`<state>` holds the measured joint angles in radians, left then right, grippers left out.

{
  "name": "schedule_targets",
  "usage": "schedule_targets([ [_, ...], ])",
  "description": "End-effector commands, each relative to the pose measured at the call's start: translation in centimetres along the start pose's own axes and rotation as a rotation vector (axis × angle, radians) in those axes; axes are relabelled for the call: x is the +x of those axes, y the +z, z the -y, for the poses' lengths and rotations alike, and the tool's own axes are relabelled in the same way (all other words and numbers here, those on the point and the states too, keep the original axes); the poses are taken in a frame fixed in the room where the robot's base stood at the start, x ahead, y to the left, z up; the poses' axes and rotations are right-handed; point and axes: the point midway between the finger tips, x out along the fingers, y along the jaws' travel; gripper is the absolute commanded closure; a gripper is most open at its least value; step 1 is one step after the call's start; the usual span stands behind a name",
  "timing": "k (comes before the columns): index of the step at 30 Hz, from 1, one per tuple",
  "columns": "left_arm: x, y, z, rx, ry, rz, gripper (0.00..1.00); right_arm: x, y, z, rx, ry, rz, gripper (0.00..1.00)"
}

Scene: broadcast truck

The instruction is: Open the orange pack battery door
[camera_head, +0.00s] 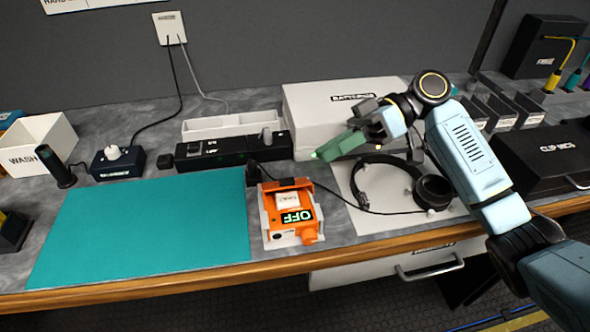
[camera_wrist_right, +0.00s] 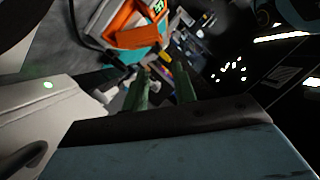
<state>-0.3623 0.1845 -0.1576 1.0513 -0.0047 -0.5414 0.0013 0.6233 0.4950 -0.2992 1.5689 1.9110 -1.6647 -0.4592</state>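The orange pack (camera_head: 303,184) sits in a white holder on the bench, with a white label and a lit display reading OFF. The pack also shows near the top of the right wrist view (camera_wrist_right: 137,38), tilted and partly cut off. I cannot make out the battery door's edges. My right gripper (camera_head: 326,151) is up and to the right of the pack, apart from it. In the right wrist view its green fingers (camera_wrist_right: 163,80) stand apart with nothing between them. My left gripper is not in view.
A headset (camera_head: 432,190) lies on a white mat right of the pack, its cable running to the pack. A white case (camera_head: 315,105) stands behind my right gripper. A black power strip (camera_head: 225,151) is behind the pack. The teal mat (camera_head: 145,230) at left is clear.

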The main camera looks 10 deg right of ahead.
Motion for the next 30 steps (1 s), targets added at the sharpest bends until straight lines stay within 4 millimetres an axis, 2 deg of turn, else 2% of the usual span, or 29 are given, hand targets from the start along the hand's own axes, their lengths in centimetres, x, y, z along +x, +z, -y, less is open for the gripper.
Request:
schedule_targets([
  [3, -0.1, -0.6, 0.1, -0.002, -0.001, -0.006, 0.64, 2.7, 0.1, 0.0, -0.001, -0.003, 0.0, 0.73],
  [10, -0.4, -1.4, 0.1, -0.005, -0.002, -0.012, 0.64, 6.4, 0.1, 0.0, 0.0, -0.002, 0.0, 0.73],
  [15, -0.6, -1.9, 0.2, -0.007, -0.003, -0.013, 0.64, 7.5, 0.0, 0.0, 0.001, -0.001, -0.001, 0.73],
  [24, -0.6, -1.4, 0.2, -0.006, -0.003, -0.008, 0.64, 7.7, 0.0, 0.0, 0.001, 0.0, -0.001, 0.73],
  [30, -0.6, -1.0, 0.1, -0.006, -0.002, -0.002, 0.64, 7.7, 0.0, 0.0, 0.001, 0.0, -0.001, 0.99],
])
